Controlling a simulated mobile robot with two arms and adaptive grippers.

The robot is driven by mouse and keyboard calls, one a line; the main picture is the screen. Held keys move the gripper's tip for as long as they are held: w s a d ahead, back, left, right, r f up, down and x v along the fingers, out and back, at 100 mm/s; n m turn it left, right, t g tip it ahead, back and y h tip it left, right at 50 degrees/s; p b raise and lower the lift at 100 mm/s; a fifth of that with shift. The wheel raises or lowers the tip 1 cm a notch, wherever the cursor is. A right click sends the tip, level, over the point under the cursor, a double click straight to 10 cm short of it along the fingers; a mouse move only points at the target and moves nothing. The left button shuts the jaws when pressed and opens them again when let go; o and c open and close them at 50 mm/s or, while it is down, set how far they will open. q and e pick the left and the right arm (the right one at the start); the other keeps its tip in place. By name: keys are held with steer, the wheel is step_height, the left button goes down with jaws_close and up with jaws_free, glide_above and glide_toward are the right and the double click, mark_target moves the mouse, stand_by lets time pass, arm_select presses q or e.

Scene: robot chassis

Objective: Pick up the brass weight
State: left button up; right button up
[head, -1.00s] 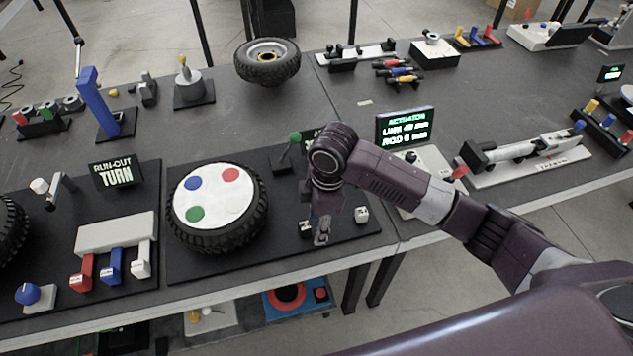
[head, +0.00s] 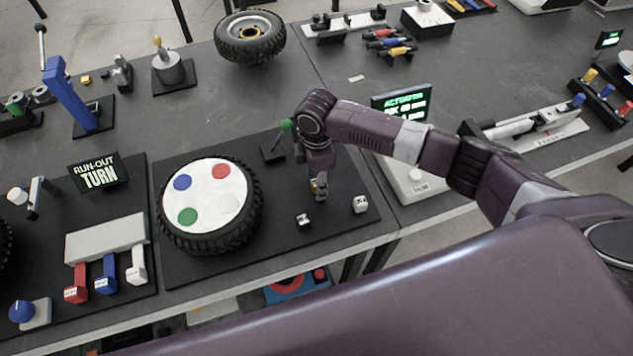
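My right gripper (head: 319,187) hangs pointing down over the right part of the black board that carries the wheel. A small brass-coloured piece shows between its fingertips and looks like the brass weight (head: 320,191); the fingers hide most of it. The gripper appears shut on it, a little above the board. My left gripper is not in view.
A tyre (head: 209,204) with a white disc of coloured dots lies left of the gripper. A green-knobbed lever (head: 284,127) stands behind it, close to my arm. A lit actuator display (head: 401,103) stands to the right.

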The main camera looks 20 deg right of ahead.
steer(key=shift+s+f, duration=0.1)
steer(key=shift+f, duration=0.1)
steer(key=c, duration=1)
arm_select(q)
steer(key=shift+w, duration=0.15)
arm_select(e)
steer(key=shift+c, duration=0.2)
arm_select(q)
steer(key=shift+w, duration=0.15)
